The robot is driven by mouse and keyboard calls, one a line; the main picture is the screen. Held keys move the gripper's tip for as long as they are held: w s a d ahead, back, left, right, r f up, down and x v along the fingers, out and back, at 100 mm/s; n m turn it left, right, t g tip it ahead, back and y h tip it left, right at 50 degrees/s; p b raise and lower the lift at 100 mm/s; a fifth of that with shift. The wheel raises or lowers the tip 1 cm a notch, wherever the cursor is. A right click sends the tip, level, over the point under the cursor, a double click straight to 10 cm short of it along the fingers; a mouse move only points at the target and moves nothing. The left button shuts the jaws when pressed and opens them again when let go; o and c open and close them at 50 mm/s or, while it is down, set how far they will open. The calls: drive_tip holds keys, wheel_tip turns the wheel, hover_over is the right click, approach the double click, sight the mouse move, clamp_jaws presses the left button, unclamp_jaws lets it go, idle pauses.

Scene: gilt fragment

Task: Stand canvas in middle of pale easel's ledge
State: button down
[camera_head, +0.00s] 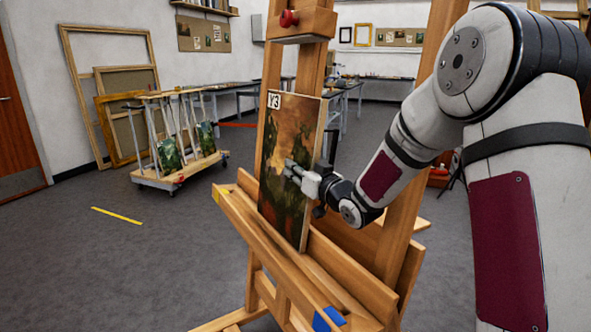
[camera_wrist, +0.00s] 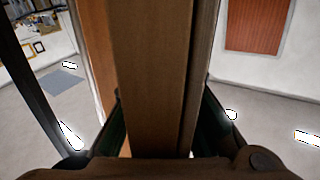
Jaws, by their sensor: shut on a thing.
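The canvas (camera_head: 285,135) is a dark green and orange painting with a "Y3" tag at its top left corner. It is upright in front of the mast of the pale wooden easel (camera_head: 317,66). My gripper (camera_head: 296,170) is shut on the canvas's right side edge, one finger across the painted face. In the wrist view the canvas's edge (camera_wrist: 152,75) runs between the fingers and hides what is beyond.
A wheeled rack (camera_head: 180,175) with canvases stands back left, and frames (camera_head: 110,90) lean on the wall. Floor left of the easel is clear.

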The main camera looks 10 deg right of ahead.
drive_tip(key=shift+d+f, duration=0.15)
drive_tip(key=shift+d, duration=0.2)
drive_tip(key=c, duration=1.4)
unclamp_jaws()
drive_tip(key=shift+d, duration=0.1)
drive_tip(key=shift+c, duration=0.2)
drive_tip(key=shift+a, duration=0.25)
drive_tip(key=shift+s, duration=0.1)
drive_tip(key=shift+s, duration=0.2)
drive_tip(key=v, duration=0.7)
drive_tip(key=shift+s+d, duration=0.2)
drive_tip(key=shift+d, duration=0.1)
